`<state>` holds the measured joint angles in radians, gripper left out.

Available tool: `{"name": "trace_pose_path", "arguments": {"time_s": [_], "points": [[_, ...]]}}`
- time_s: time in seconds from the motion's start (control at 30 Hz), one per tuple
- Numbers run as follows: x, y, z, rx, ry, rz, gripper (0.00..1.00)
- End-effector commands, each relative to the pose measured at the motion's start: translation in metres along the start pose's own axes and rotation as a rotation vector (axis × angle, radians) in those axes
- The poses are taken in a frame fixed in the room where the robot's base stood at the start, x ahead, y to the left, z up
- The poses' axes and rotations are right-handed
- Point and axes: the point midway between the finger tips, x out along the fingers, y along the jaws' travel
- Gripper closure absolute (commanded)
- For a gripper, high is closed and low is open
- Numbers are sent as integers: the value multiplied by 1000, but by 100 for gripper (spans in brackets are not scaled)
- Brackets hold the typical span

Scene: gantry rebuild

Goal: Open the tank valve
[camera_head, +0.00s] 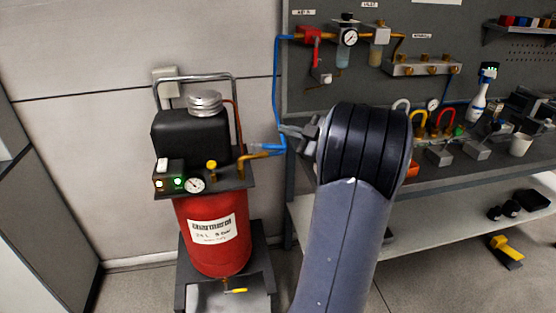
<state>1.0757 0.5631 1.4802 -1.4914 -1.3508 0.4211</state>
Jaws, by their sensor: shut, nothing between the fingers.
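A red air tank (218,240) with a black compressor (190,137) on top stands left of centre. A brass outlet (252,158) leaves its right side, with a blue lever-like part (264,147) on it, which I take for the tank valve; its exact position is hard to read. A blue hose (277,90) rises from there to the wall panel. My gripper (286,131) is shut and empty, pointing left, just right of and slightly above the lever. I cannot tell whether it touches the lever or hose. My arm hides what lies behind it.
A gauge (194,185) and a switch box (169,174) sit at the tank's front. A yellow-handled drain (236,290) is underneath. A workbench (450,178) with tools and a panel (345,80) with air fittings stand right. Wall space left of the tank is clear.

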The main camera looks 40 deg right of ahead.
Motion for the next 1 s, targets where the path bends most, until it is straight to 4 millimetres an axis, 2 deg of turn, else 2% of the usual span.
{"name": "trace_pose_path", "arguments": {"time_s": [0.03,0.3,0.4,0.57,0.77,1.0], "points": [[-9,-12,2,-80,-34,27,100],[-51,-63,6,-516,-249,96,100],[-61,-78,8,-623,-310,92,100],[-69,-90,10,-710,-359,84,100],[-57,-89,13,-723,-363,80,100],[-13,-81,27,-721,-359,78,100]]}}
